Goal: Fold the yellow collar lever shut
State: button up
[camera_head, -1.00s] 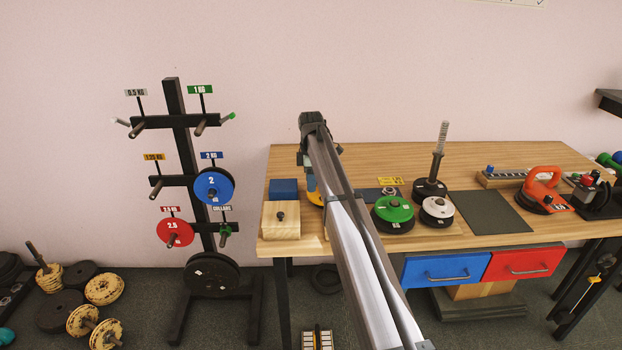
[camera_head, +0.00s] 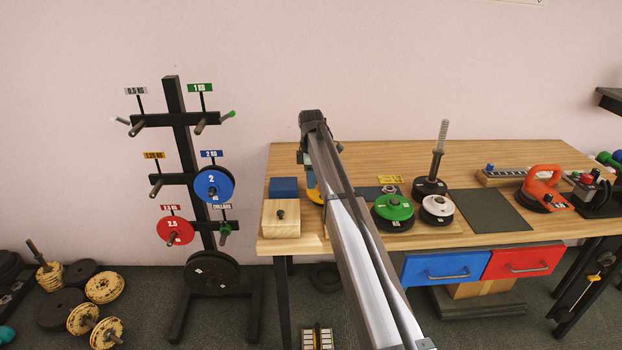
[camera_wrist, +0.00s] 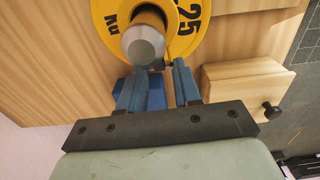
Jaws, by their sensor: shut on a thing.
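In the head view a sliver of the yellow disc (camera_head: 313,192) shows beside my arm.
A blue block (camera_head: 284,187) and a wooden block with a black knob (camera_head: 281,225) are close left of my arm. A green-topped weight (camera_head: 394,208) and a white-topped one (camera_head: 437,207) stand to the right. A plate rack (camera_head: 174,110) stands left of the table.

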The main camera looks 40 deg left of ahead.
jog(key=shift+w+d+f, duration=0.35)
dwell(1.1)
jog(key=shift+w+d, duration=0.35)
jog(key=shift+w, duration=0.05)
dwell(1.6)
jog(key=o, duration=0.8)
jog(key=shift+s+a, duration=0.1)
notch_tip(320, 180, up, 14)
jog(key=shift+f, duration=0.15)
